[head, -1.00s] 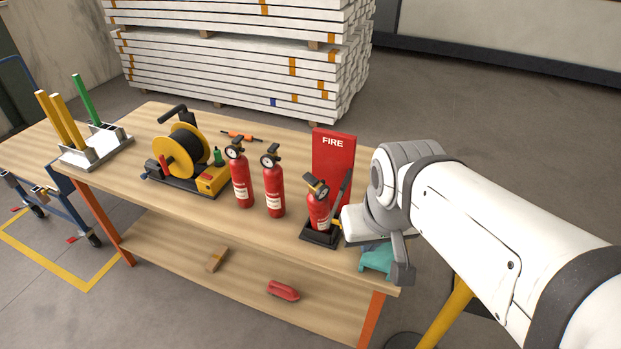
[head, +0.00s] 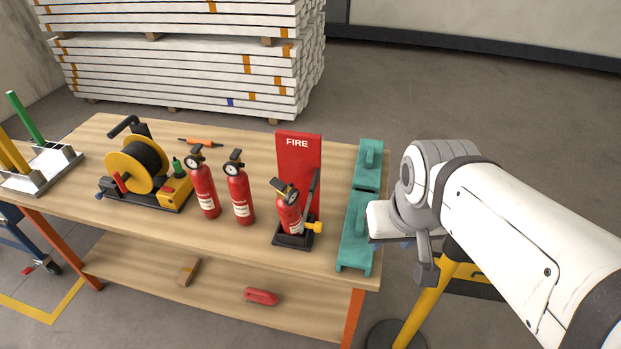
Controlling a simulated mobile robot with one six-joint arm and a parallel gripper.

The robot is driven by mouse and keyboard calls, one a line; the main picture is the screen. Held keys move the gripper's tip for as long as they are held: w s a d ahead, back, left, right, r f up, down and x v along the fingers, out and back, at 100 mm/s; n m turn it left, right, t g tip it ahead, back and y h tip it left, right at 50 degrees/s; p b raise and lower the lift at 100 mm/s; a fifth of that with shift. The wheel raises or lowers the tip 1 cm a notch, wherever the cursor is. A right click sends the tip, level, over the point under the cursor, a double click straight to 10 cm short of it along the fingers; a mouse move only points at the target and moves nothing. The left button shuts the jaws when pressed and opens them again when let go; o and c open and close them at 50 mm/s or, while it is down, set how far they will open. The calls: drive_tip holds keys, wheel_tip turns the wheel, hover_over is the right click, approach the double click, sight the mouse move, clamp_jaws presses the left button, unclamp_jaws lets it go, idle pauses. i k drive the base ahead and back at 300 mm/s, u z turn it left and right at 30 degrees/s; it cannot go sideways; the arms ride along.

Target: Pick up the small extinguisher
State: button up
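The small red extinguisher (head: 289,219) stands slightly tilted in a black base (head: 292,241) in front of a red FIRE panel (head: 299,165), near the right part of the workbench. It is shorter than two taller red extinguishers, one on the left (head: 205,193) and one in the middle (head: 240,197). A dark lever and a yellow knob (head: 313,227) are at the base's right side. My gripper (head: 388,238) is right of the extinguisher, past the teal pieces, and apart from it. Its fingers are mostly hidden behind my wrist, so I cannot tell its opening.
Two teal holders (head: 357,234) lie along the bench's right end, between the stand and my gripper. A yellow cable reel (head: 140,165) and an orange tool (head: 200,142) are on the left. A yellow post (head: 425,305) stands right of the bench. Stacked white boards (head: 180,75) are behind.

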sight(287, 204)
drive_tip(key=z, duration=2.8)
drive_tip(key=k, duration=2.4)
drive_tip(key=u, duration=1.1)
drive_tip(key=i, duration=1)
